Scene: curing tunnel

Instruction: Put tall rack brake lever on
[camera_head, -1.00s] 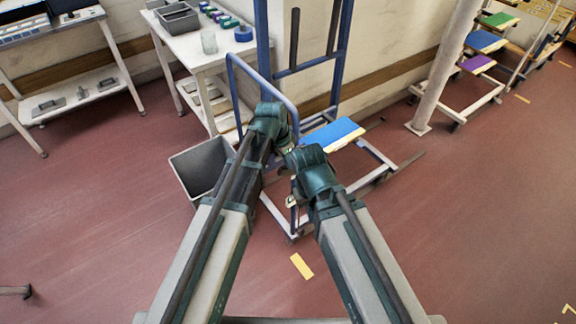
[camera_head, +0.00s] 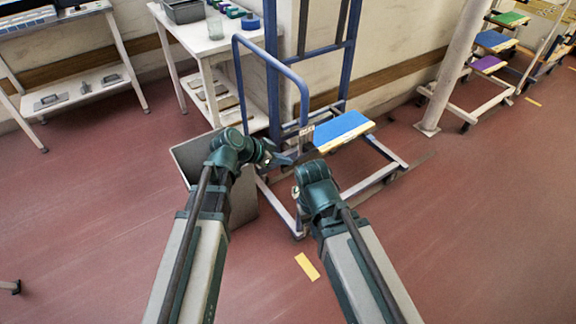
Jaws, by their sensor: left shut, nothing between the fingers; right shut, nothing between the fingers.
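The tall rack (camera_head: 273,85) is a blue upright frame with a curved blue handle and a pale wheeled base (camera_head: 376,178). A blue-topped board (camera_head: 342,129) lies low on it. I cannot make out the brake lever for certain; my arms cover part of the base's near end. My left gripper (camera_head: 284,159) is shut and empty, pointing right in front of the rack's near side. In the picture it overlaps the lower frame; I cannot tell whether it touches. My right gripper (camera_head: 299,184) is shut and empty, lower, over the base's near end, partly hidden by its wrist.
A grey bin (camera_head: 190,157) stands left of the rack, partly behind my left arm. A white table (camera_head: 200,42) with a glass and coloured items is behind it. A pale post (camera_head: 452,65) and a lower rack (camera_head: 490,98) are at right.

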